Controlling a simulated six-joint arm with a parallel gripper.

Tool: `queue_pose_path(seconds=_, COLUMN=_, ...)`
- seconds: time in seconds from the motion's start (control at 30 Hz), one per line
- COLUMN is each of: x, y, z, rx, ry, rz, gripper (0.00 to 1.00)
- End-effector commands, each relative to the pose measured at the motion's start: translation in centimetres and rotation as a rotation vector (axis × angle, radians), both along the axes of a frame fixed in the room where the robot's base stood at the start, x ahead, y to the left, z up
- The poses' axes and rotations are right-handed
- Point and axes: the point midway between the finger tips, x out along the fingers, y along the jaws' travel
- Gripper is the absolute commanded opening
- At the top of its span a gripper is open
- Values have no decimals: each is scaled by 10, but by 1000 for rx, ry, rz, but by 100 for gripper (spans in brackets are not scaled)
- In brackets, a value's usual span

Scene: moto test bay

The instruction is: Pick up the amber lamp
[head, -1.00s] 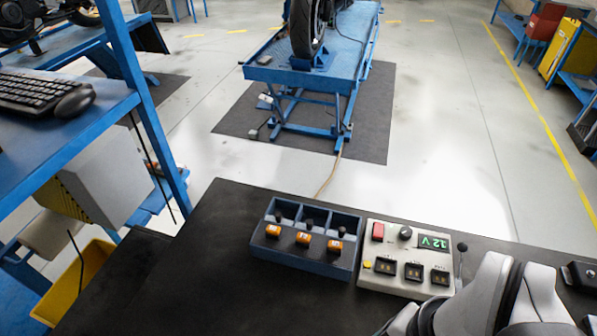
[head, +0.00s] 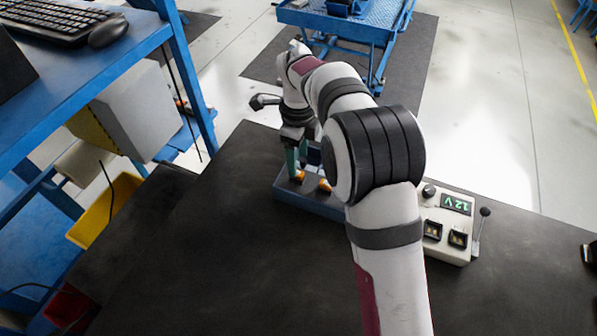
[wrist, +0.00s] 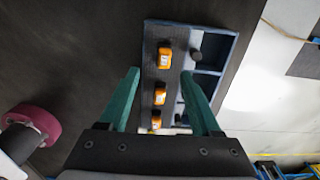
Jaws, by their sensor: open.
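Several small orange amber lamps stand in a row along a blue tray. In the wrist view one lamp (wrist: 164,57) is beyond my fingertips, and another lamp (wrist: 159,97) shows between the fingers. A third lamp (wrist: 156,121) is nearer my palm, partly hidden. In the head view one lamp (head: 299,176) is close to my gripper (head: 297,160) and another lamp (head: 325,185) is to its right; my arm hides the rest. My gripper also shows in the wrist view (wrist: 160,75), its teal fingers open and apart, pointing at the tray. It holds nothing.
A pale test box (head: 452,240) with a 12V display and a lever stands right of the tray, partly behind my arm. The black bench top (head: 230,270) is clear at front left.

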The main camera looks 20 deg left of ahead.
Motion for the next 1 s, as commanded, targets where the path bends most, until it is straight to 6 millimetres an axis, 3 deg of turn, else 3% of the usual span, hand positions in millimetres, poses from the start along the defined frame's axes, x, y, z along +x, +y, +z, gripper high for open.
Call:
queue_pose_path(seconds=0.3, x=5, y=-3, z=-53, rx=0, ry=2, rz=0, gripper=65)
queue_pose_path(seconds=0.57, x=6, y=-3, z=-58, rx=1, ry=-1, rz=0, gripper=65)
queue_pose_path(seconds=0.9, x=6, y=-3, z=-58, rx=1, ry=0, rz=0, gripper=4)
queue_pose_path(seconds=1.0, x=6, y=-3, z=-58, rx=1, ry=0, rz=0, gripper=0)
